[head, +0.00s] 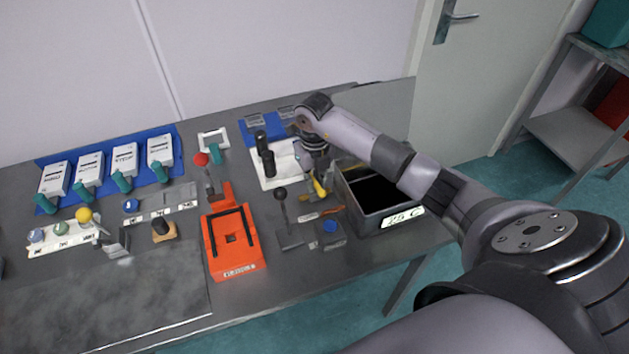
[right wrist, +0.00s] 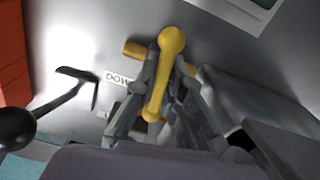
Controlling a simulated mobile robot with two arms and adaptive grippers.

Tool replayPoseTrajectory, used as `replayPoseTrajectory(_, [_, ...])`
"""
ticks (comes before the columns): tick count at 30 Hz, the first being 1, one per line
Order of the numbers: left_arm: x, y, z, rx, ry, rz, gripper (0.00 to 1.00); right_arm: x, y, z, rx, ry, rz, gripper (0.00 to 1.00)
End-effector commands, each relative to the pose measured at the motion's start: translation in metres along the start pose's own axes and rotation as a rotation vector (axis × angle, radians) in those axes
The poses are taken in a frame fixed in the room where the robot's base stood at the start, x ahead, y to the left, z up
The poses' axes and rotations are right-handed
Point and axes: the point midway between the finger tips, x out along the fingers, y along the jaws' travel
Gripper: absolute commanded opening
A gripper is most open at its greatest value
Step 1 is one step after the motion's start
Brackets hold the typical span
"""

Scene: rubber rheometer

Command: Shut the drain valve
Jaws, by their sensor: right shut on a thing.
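The drain valve has a yellow lever (right wrist: 160,88) with rounded ends, in the middle of the right wrist view. A short yellow bar (right wrist: 134,48) shows behind the lever's far end. My right gripper (right wrist: 166,72) is shut on the lever, one finger on each side. In the head view the yellow lever (head: 319,188) shows just under my right gripper (head: 315,172), left of the dark bin, and the arm and gripper hide part of it. My left gripper is not in view.
A dark open bin (head: 388,228) stands close to the right of the valve. A black-knobbed lever (head: 281,197) and an orange fixture (head: 231,245) stand to the left. A label reading "DOW" (right wrist: 117,79) is partly covered.

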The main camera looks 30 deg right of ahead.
Motion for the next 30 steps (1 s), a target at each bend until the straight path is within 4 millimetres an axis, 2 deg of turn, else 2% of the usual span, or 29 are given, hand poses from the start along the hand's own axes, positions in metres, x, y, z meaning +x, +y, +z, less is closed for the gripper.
replayPoseTrajectory(8, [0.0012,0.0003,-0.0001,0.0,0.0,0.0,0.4,-0.0002,-0.0012,0.0005,0.015,-0.001,-0.003,0.0])
replayPoseTrajectory(18, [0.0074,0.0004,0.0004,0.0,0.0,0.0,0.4,-0.0007,-0.0012,0.0008,0.161,-0.002,-0.002,0.0])
replayPoseTrajectory(25, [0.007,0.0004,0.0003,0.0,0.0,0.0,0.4,-0.001,-0.0011,0.0008,0.163,-0.002,-0.002,0.0])
replayPoseTrajectory(26, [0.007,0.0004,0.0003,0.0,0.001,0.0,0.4,-0.001,-0.0011,0.0008,0.163,-0.002,-0.002,0.1])
replayPoseTrajectory(30, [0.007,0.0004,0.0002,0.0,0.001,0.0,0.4,-0.0009,-0.0009,0.0007,0.162,-0.001,-0.001,0.2])
